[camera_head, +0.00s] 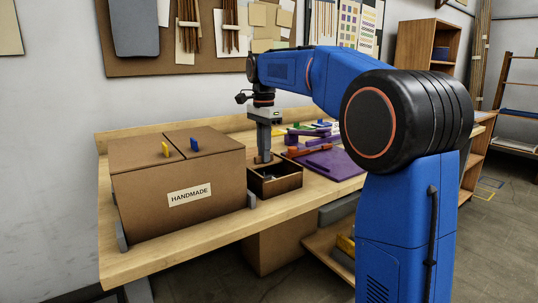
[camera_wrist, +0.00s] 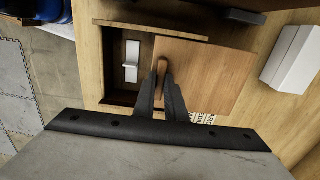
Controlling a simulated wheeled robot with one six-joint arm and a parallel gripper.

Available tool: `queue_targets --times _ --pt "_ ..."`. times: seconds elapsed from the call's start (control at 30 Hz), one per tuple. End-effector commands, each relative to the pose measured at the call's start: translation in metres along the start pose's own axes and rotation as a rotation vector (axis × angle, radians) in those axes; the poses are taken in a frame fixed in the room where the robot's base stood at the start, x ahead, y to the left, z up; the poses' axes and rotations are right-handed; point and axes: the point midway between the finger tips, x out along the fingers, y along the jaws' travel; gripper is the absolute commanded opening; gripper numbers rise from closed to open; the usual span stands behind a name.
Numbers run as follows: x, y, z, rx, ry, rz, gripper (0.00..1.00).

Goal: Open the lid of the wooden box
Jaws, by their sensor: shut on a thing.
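The small wooden box (camera_head: 282,187) stands on the workbench, just right of the large carton, with its dark inside partly showing. In the wrist view its rim (camera_wrist: 125,27) frames an opening on the left, with a pale grey piece (camera_wrist: 131,62) inside. The flat wooden lid (camera_wrist: 215,75) sits off to the right and slightly turned, covering only part of the box. I cannot tell whether it is lifted or rests on the rim. My gripper (camera_head: 264,157) points down over the box. In the wrist view my gripper (camera_wrist: 162,82) is shut on the lid's wooden handle (camera_wrist: 162,64).
A large brown carton (camera_head: 190,200) with yellow and blue knobs stands close on the left. A purple mat (camera_head: 335,165) with several coloured parts lies to the right. A white block (camera_wrist: 292,58) is right of the lid. Some bare bench (camera_head: 200,240) shows along the front.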

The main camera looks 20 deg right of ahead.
Motion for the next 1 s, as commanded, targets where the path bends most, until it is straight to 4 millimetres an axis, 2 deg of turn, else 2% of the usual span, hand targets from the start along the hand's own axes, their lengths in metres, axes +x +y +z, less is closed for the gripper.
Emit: queue_targets --times 0.13,0.3,0.67,0.7,0.77,1.0 --pt "-0.001 -0.023 0.000 0.000 0.001 -0.003 0.00" --pt "-0.001 -0.038 0.000 -0.001 0.001 -0.003 0.00" --pt "-0.001 -0.041 0.000 0.000 0.001 -0.002 0.00" --pt "-0.001 -0.041 0.000 0.000 0.001 -0.002 0.16" --pt "-0.001 -0.041 0.000 0.000 0.001 -0.002 0.30" --pt "0.000 -0.041 0.000 0.000 0.001 -0.001 0.30"
